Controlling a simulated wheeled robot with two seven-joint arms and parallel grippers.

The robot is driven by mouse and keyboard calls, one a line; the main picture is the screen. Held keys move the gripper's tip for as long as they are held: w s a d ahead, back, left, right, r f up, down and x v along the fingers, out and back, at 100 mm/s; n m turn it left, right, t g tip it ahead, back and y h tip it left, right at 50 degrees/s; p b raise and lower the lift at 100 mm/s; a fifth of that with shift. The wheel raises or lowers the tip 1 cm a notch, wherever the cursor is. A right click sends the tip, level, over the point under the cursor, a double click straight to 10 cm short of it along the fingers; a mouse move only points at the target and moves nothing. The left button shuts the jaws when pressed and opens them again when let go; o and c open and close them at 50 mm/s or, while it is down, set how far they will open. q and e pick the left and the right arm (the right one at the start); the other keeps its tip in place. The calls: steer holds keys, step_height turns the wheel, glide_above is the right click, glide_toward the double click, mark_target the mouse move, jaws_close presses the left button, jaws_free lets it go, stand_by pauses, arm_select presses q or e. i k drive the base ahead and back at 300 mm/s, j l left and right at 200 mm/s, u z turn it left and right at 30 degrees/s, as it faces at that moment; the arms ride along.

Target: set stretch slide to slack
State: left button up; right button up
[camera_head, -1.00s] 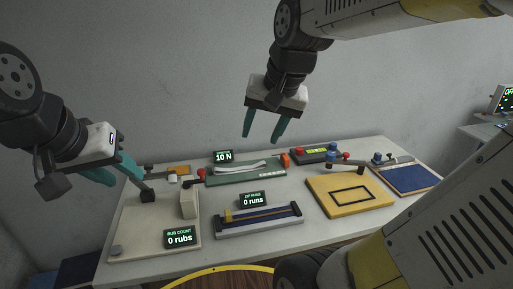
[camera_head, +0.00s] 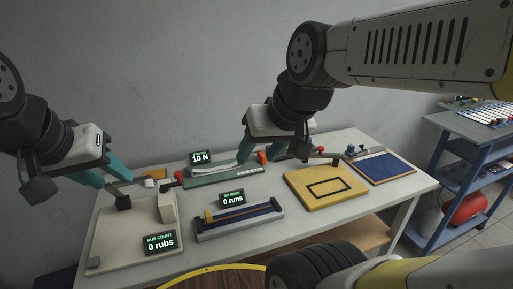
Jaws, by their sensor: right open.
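The stretch slide has a green base (camera_head: 212,176) with a pale strip stretched along it and an orange block (camera_head: 262,157) at its right end. A red knob (camera_head: 178,177) is at its left end. Its small display (camera_head: 201,157) reads 10 N. My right gripper (camera_head: 258,155) is open, over the right end of the green base, close to the orange block. Its left teal finger shows and the other is largely hidden, so I cannot tell whether it touches the block. My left gripper (camera_head: 104,174) is open above the left board, its teal fingers apart.
A pale board (camera_head: 125,235) with a "0 rubs" display (camera_head: 159,243) is at left. A grey rail unit (camera_head: 240,222) with a "0 runs" display (camera_head: 233,198) is in front. A yellow board (camera_head: 325,187) and blue pad (camera_head: 385,166) are at right. A blue cart (camera_head: 440,160) stands beyond.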

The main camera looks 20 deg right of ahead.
mark_target(261, 156)
steer(key=z, duration=0.7)
